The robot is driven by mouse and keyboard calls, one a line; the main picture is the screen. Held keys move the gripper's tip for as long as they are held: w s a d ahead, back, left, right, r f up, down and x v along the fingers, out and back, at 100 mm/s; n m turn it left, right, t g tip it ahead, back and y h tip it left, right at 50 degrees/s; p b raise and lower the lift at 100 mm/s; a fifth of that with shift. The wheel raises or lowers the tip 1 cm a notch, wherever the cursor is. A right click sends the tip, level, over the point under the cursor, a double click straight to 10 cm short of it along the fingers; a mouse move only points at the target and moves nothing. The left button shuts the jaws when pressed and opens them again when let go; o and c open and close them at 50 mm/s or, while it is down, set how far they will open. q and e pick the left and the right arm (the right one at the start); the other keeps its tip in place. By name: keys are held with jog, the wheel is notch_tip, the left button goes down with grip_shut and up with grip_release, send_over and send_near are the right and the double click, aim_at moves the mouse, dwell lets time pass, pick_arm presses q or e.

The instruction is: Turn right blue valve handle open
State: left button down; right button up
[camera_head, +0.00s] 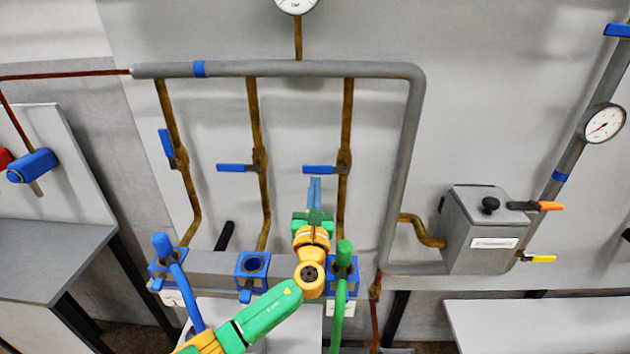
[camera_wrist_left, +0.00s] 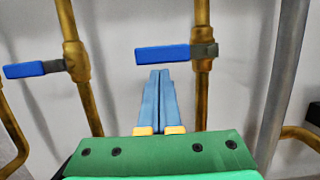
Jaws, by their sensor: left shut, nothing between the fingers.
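The right blue valve handle (camera_head: 321,170) sits on the right of the three brass pipes and points left, level. It also shows in the left wrist view (camera_wrist_left: 163,55). My left gripper (camera_head: 314,181) is shut and empty, with its light blue fingers pointing up just below this handle. In the left wrist view its fingertips (camera_wrist_left: 160,73) are close under the handle; whether they touch it I cannot tell. The middle blue handle (camera_head: 236,168) is also level, and the left blue handle (camera_head: 166,142) stands nearly upright along its pipe. My right gripper is not in view.
A thick grey pipe (camera_head: 410,150) runs down at the right of the valves. A grey box (camera_head: 485,230) with orange and yellow handles stands further right. Blue fittings (camera_head: 253,265) with blue and green hoses line the bar below. A grey table (camera_head: 50,262) is at left.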

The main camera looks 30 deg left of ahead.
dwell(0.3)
pick_arm(q)
jog(key=shift+r+m+p, duration=0.2)
jog(key=shift+m+p, duration=0.3)
jog(key=shift+a+r+m+h+p, duration=0.15)
jog(key=shift+m+h+p, duration=0.15)
jog(key=shift+m+p, duration=0.1)
